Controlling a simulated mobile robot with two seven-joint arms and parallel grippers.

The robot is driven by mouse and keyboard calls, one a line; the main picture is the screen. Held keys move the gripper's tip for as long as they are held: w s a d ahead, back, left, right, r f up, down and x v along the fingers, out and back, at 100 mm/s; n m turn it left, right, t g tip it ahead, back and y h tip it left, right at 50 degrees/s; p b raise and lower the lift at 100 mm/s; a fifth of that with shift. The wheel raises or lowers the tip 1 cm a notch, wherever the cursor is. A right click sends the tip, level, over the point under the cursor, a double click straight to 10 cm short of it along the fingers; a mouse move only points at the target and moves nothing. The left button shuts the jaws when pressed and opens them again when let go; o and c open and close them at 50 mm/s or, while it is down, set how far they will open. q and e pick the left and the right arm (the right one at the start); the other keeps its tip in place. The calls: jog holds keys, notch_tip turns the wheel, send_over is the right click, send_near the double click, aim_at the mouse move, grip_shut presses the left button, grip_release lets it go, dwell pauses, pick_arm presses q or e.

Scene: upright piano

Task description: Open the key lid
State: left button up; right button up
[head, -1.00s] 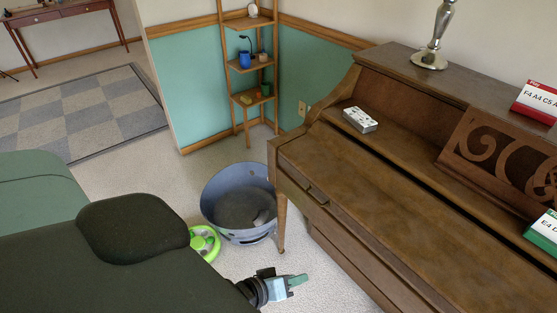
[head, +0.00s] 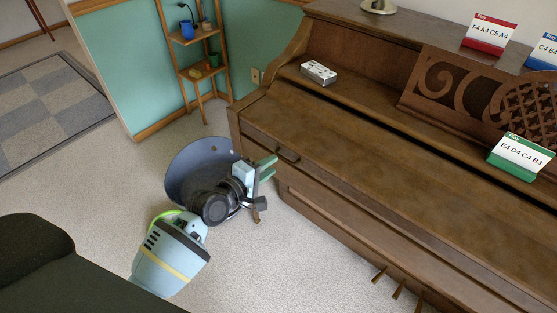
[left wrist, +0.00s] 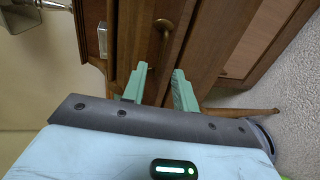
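The brown key lid (head: 400,148) of the upright piano lies closed over the keyboard. A small dark handle (head: 288,156) sits on its front edge near the left end. In the left wrist view the handle (left wrist: 166,27) shows as a curved brass-coloured pull beyond the fingertips. My left gripper (head: 267,168) is in front of the piano's left end, just left of the handle and apart from it. Its green fingers (left wrist: 161,80) are spread with nothing between them. My right gripper is not in view.
A small white-grey box (head: 319,72) lies on the piano above the lid. Note cards in red (head: 488,33) and green (head: 520,155) holders stand on the piano. A wooden corner shelf (head: 197,72) stands behind.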

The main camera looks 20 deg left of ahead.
pick_arm(q)
jog(key=shift+b+x, duration=0.35)
jog(key=shift+x, duration=2.1)
jog(key=shift+f, duration=0.1)
jog(key=shift+c, duration=0.4)
grip_shut()
